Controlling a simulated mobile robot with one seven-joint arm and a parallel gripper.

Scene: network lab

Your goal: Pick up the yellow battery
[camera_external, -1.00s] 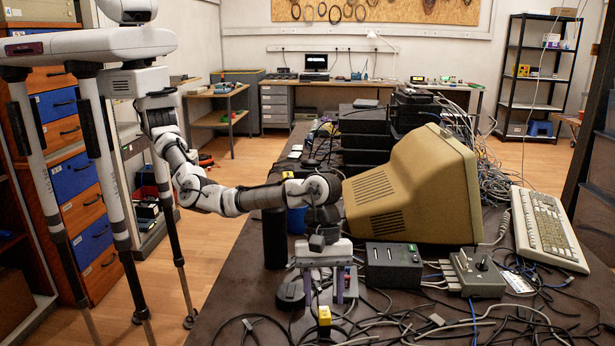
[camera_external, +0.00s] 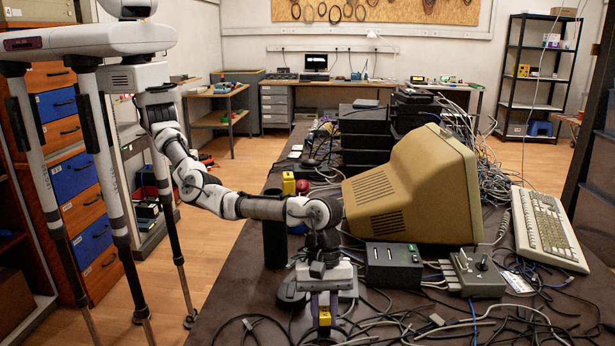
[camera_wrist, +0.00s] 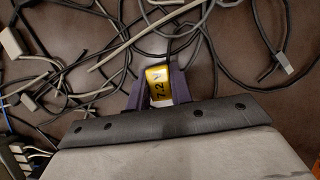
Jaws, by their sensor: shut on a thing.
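The yellow battery (camera_external: 324,317) stands near the front of the dark table in the external view. In the wrist view the fingers of my gripper (camera_wrist: 157,84) are shut on the battery. The battery's lower part is hard to see, and I cannot tell whether it touches the table.
Loose cables (camera_external: 400,322) cover the table around and right of the battery. A black cylinder (camera_external: 275,235) stands behind on the left. A yellow block (camera_external: 288,183) stands farther back.

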